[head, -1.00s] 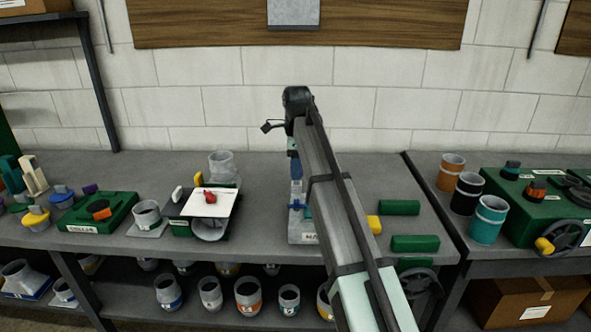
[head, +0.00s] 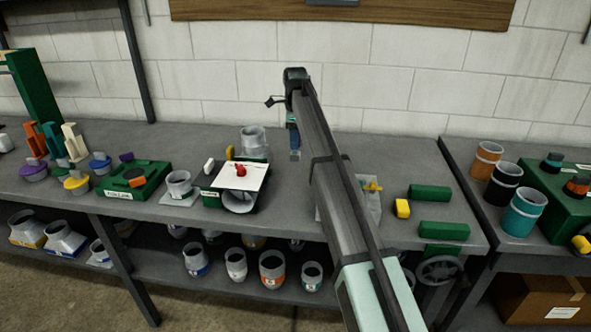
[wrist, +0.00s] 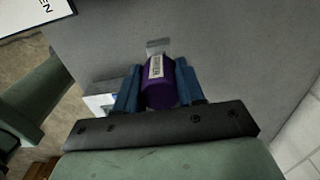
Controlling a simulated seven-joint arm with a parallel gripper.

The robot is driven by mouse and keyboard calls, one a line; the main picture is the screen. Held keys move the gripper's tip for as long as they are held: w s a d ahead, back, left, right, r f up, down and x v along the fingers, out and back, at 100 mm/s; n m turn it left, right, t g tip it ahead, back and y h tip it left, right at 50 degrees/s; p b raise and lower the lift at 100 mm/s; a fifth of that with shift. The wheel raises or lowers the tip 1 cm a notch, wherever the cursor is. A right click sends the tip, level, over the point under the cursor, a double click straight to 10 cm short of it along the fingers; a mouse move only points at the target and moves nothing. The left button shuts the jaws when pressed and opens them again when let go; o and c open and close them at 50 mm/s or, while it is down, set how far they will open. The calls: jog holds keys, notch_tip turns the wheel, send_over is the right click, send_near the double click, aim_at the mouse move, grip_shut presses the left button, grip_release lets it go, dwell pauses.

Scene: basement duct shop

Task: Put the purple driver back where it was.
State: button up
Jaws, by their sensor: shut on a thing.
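My gripper (head: 293,142) hangs over the back of the bench, between the white card and the grey plate, mostly hidden behind my arm in the head view. In the wrist view its two blue fingers are shut on the purple driver (wrist: 159,88). The driver is a purple handle with a white label and a grey end pointing away from the gripper. It is held over a plain grey surface. In the head view I cannot make out the driver.
The white card (head: 240,176) with a red piece lies left of my arm. Right are a grey plate (head: 366,206), a yellow piece (head: 402,208) and green blocks (head: 430,192). Far left stand a green box (head: 150,182) and coloured pieces. A green post (head: 33,90) rises there.

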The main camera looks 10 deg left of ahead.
aim_at(295, 153)
jog(key=shift+f, duration=4.35)
jog(key=shift+f, duration=0.1)
jog(key=o, duration=1)
jog(key=shift+o, duration=0.2)
notch_tip(295, 153, up, 12)
jog(key=shift+r, duration=0.15)
jog(key=shift+s, duration=0.1)
